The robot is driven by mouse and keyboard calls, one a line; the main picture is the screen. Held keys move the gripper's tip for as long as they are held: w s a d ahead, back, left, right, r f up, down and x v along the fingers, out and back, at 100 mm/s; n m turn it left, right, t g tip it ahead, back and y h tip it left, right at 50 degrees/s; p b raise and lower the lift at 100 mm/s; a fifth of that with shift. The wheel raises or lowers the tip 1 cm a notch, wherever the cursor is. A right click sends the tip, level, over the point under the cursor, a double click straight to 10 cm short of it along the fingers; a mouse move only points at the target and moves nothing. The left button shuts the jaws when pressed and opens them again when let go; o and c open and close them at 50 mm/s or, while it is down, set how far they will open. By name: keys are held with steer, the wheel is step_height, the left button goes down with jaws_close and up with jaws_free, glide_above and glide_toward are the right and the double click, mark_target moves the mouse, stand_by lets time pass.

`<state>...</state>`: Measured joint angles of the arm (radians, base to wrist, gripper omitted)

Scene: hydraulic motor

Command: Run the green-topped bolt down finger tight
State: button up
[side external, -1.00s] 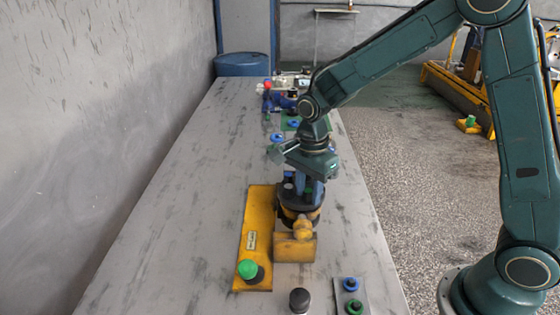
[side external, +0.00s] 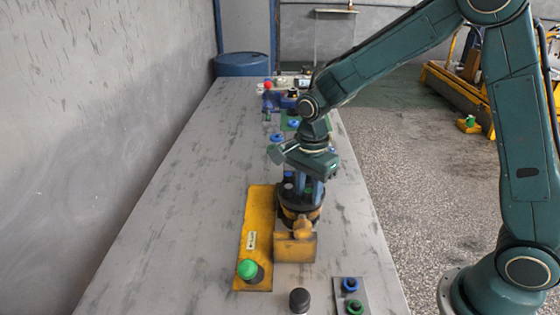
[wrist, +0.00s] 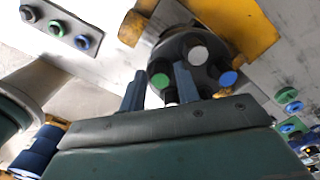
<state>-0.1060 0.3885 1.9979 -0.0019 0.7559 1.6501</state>
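The green-topped bolt (wrist: 160,80) stands in the dark round motor flange; in the wrist view its green cap shows between the two fingertips of my gripper (wrist: 160,72). In the side view my gripper (side external: 309,190) is over the motor (side external: 299,214), fingers pointing down, with a bit of green between them. The fingers are parted, one each side of the cap; I cannot tell if they touch it. A white-topped bolt (wrist: 197,54) and a blue-topped bolt (wrist: 228,78) sit in the same flange. A pale-tipped dark piece (wrist: 170,97) is partly hidden behind my gripper.
The motor stands by a yellow block (side external: 295,248) and a yellow plate (side external: 257,215) with a green-topped part (side external: 248,269). A strip (side external: 350,285) with blue and green pieces and a black knob (side external: 299,300) are in front. The table's left is clear.

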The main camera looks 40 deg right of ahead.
steer(key=c, duration=0.5)
steer(key=shift+c, duration=0.2)
steer(key=m, duration=0.3)
steer(key=shift+m, duration=0.7)
steer(key=shift+m, duration=1.6)
